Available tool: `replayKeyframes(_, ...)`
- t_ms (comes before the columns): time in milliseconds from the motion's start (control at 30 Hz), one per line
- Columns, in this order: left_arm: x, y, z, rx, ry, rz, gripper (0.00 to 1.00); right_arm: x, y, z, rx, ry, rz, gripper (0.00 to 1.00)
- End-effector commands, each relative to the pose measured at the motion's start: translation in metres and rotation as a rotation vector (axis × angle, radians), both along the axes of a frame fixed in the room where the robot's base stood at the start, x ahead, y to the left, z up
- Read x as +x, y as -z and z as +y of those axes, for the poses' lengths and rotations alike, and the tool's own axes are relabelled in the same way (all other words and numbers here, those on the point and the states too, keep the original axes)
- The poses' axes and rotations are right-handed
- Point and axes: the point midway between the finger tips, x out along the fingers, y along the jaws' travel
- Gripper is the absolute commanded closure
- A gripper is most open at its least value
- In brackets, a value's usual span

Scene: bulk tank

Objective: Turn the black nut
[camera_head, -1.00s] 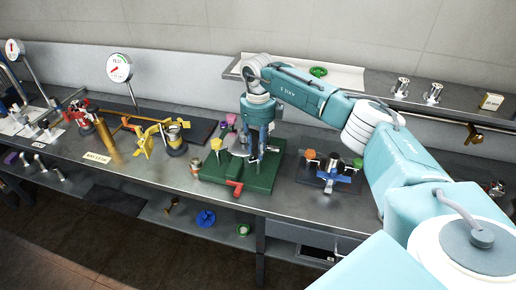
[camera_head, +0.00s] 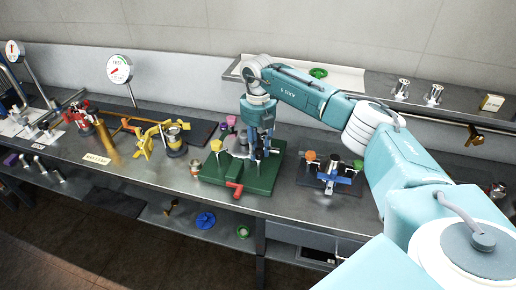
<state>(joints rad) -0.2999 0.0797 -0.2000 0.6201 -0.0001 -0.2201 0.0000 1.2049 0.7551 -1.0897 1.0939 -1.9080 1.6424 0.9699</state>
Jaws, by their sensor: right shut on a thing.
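My right gripper (camera_head: 264,146) points straight down over the right part of a green fixture (camera_head: 255,184) on the steel bench. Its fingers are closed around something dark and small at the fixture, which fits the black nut. The fingers hide most of it, so its shape and seat cannot be made out. A yellow knob (camera_head: 216,146) and a purple knob (camera_head: 231,121) stand on the fixture to the left of the gripper. A red handle (camera_head: 235,188) sticks out at the fixture's front. My left gripper is not in view.
A dark-based clamp (camera_head: 331,178) with orange and green knobs stands right of the fixture. A small tin (camera_head: 196,169) stands close on its left. Yellow parts (camera_head: 146,139) and a round gauge (camera_head: 119,68) are farther left. A rear shelf (camera_head: 380,92) runs behind my arm.

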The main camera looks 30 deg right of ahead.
Motion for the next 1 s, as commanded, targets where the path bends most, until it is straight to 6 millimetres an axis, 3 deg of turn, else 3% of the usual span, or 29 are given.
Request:
replayKeyframes(500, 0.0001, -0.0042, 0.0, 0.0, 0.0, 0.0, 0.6, 0.0018, -0.0026, -0.0015, -0.001, 0.427, -0.006, 0.97)
replayKeyframes(1000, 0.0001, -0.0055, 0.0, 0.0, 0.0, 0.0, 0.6, 0.0019, -0.0022, -0.0011, 0.0, 0.576, -0.006, 0.97)
